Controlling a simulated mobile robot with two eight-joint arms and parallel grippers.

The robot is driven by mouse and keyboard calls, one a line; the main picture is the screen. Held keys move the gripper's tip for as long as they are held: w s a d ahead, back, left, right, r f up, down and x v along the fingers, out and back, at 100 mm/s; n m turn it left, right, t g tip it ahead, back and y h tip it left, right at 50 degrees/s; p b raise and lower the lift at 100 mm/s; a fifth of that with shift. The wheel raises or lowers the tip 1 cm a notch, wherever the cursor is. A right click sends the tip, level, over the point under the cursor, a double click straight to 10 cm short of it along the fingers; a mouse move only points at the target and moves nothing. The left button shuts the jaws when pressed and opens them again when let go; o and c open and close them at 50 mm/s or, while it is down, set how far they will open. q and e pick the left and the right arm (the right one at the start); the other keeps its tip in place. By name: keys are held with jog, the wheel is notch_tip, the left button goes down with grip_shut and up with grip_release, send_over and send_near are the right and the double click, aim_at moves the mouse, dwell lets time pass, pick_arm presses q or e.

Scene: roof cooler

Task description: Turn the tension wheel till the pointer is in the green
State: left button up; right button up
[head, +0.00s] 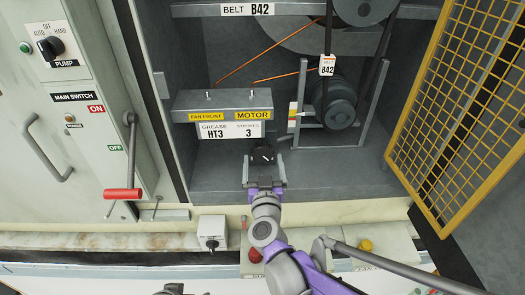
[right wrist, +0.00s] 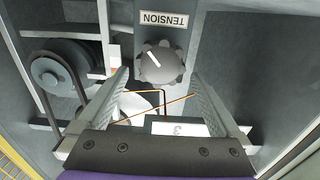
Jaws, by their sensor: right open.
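The tension wheel (head: 264,156) is a dark lobed knob with a white mark, low in the open cabinet. In the right wrist view the wheel (right wrist: 165,68) faces me beneath an upside-down TENSION label (right wrist: 163,20). My right gripper (head: 264,180) is open and empty, its fingertips to either side of the wheel's near edge; I cannot tell whether they touch it. A small coloured scale (head: 293,115) with red and yellow bands stands beside the motor; its pointer is too small to read.
The motor (head: 338,100) and its belt are right of the wheel. A grease-label block (head: 228,130) sits behind it. A yellow mesh door (head: 462,90) stands open at right. A red-handled main switch (head: 123,194) is at left. The cabinet floor around the wheel is clear.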

aim_at(263, 154)
jog(key=shift+w, duration=2.4)
jog(key=c, duration=1.3)
jog(key=shift+o, duration=0.2)
